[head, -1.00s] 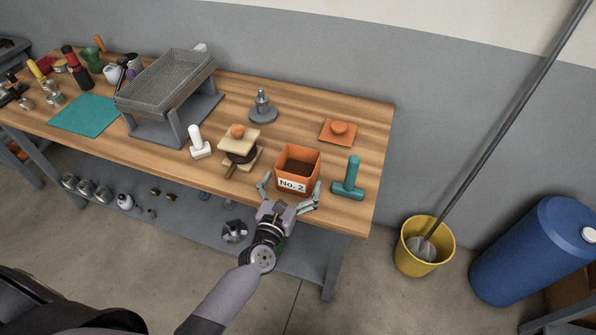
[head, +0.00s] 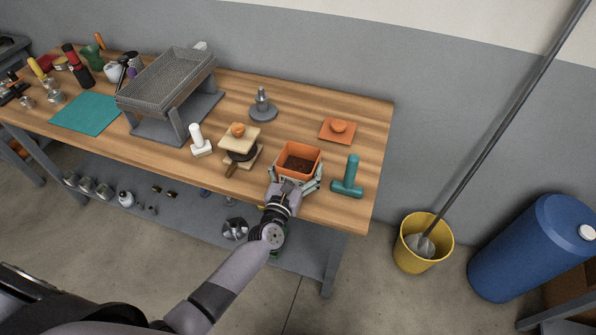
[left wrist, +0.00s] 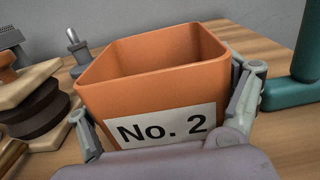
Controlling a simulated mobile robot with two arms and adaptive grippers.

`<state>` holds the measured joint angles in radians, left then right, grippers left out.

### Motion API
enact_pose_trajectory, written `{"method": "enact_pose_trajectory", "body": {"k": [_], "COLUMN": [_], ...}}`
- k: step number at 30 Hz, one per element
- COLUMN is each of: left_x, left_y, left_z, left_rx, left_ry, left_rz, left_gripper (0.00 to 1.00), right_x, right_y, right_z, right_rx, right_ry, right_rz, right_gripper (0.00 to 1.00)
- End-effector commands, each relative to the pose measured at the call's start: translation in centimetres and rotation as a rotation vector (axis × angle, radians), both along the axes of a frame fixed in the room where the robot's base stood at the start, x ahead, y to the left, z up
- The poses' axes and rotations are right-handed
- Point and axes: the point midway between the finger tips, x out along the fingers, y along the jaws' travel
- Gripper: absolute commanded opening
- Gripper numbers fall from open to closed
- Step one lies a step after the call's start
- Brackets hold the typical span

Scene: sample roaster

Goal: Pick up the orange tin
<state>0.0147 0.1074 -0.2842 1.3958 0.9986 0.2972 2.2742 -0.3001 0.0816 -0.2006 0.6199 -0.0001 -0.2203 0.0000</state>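The orange tin (head: 297,150) stands upright on the wooden bench near its front edge. It is open at the top with dark brown contents. In the left wrist view the tin (left wrist: 150,99) fills the middle, with a white "No. 2" label facing me. My left gripper (head: 295,182) is at the tin's front, its fingers on either side of it. In the left wrist view the gripper (left wrist: 166,112) has its fingers spread close beside the tin's walls; firm contact cannot be made out. My right gripper is not in view.
A teal T-shaped tool (head: 349,180) stands close right of the tin. A wooden press-like piece (head: 240,146) and a white-handled tool (head: 199,142) are to its left. An orange knobbed lid (head: 338,130) and a grey weight stand (head: 263,108) are behind.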

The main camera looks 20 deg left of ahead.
Motion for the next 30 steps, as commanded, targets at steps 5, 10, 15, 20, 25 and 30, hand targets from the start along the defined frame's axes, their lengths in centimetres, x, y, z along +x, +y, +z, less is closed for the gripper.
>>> {"method": "enact_pose_trajectory", "body": {"k": [5, 10, 15, 20, 25, 30], "left_x": [0.0, 0.0, 0.0, 0.0, 0.0, 0.0], "left_y": [0.0, 0.0, 0.0, 0.0, 0.0, 0.0], "left_z": [0.0, 0.0, 0.0, 0.1, 0.9, 3.1], "left_rx": [0.000, 0.000, 0.000, 0.000, 0.000, 0.000], "left_ry": [0.001, 0.001, -0.001, -0.001, -0.001, -0.002], "left_rz": [0.000, 0.000, 0.000, 0.000, 0.000, 0.000], "left_gripper": [0.68, 0.57, 0.50, 0.50, 0.50, 0.50], "right_x": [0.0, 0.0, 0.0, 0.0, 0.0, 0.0], "right_y": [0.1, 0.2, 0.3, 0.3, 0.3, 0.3], "right_z": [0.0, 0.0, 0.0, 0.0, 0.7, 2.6], "right_rx": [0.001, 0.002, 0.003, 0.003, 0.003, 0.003], "right_ry": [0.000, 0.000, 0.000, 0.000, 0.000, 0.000], "right_rz": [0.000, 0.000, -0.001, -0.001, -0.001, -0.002], "right_gripper": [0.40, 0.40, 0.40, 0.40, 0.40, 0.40]}}
